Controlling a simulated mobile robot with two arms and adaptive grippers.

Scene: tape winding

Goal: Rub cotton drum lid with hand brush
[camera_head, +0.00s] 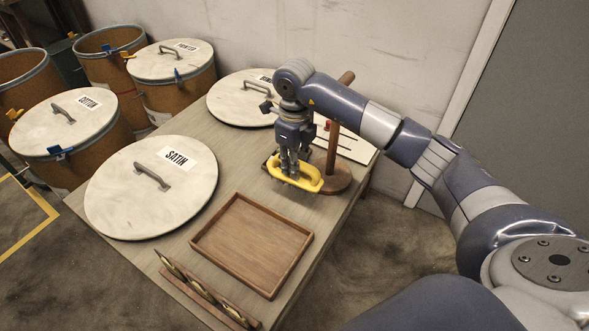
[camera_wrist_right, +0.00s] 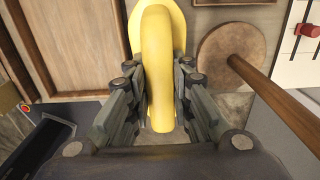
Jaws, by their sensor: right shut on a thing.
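The yellow hand brush (camera_head: 296,172) is in my right gripper (camera_head: 291,160), over the far right part of the table. In the right wrist view its yellow handle (camera_wrist_right: 158,65) runs between the fingers of the right gripper (camera_wrist_right: 158,100), which are shut on it. The bristles are hidden, and I cannot tell whether the brush touches the table. The cotton drum lid (camera_head: 45,127), pale and round with a grey handle and a label, lies on a brown drum at the left, well away from the brush. My left gripper is not in view.
The table (camera_head: 228,167) holds the satin lid (camera_head: 120,200), an empty wooden tray (camera_head: 240,255), a rack of round pieces (camera_head: 205,290) and another lid (camera_head: 232,100). A wooden post stand (camera_head: 335,180) stands close beside the brush. Open drums (camera_head: 100,60) stand behind the cotton drum.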

